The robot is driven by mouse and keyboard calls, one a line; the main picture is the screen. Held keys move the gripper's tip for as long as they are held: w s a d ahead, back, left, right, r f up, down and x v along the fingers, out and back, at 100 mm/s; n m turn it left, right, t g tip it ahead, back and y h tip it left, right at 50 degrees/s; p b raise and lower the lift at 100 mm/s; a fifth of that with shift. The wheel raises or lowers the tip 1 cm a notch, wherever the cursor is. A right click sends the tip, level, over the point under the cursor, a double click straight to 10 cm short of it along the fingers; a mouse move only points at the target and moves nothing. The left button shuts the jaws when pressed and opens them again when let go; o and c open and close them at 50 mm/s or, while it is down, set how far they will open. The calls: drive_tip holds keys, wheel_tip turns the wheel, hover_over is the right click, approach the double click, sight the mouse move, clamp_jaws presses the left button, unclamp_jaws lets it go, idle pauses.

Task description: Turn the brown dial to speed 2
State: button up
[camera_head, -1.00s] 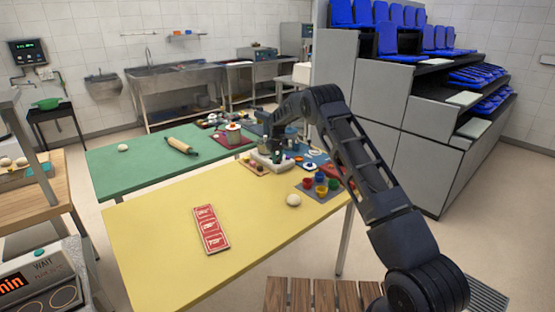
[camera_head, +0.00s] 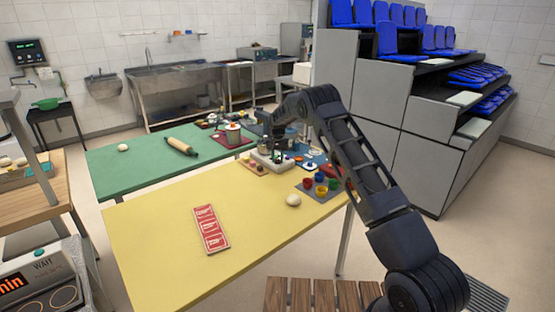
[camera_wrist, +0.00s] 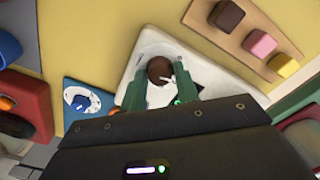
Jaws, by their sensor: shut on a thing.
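The brown dial (camera_wrist: 160,69) sits on a white base (camera_wrist: 205,75), in the middle of the wrist view. My gripper (camera_wrist: 160,84) is over it, with one green-looking finger on each side, shut on the dial. A white mark shows beside the dial, but I cannot read a speed number.
A board (camera_wrist: 238,40) with brown, pink and yellow blocks lies beside the base. A blue plate with a blue dial (camera_wrist: 85,101) is on the other side. Coloured cups (camera_head: 321,186), a pale ball (camera_head: 293,199) and a red card (camera_head: 211,229) lie on the yellow table (camera_head: 150,235).

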sight(277, 160)
drive_tip(key=m, duration=0.5)
drive_tip(key=shift+m, duration=0.4)
idle(0.4)
drive_tip(key=o, duration=1)
drive_tip(key=shift+c, duration=0.2)
wheel_tip(277, 160, up, 11)
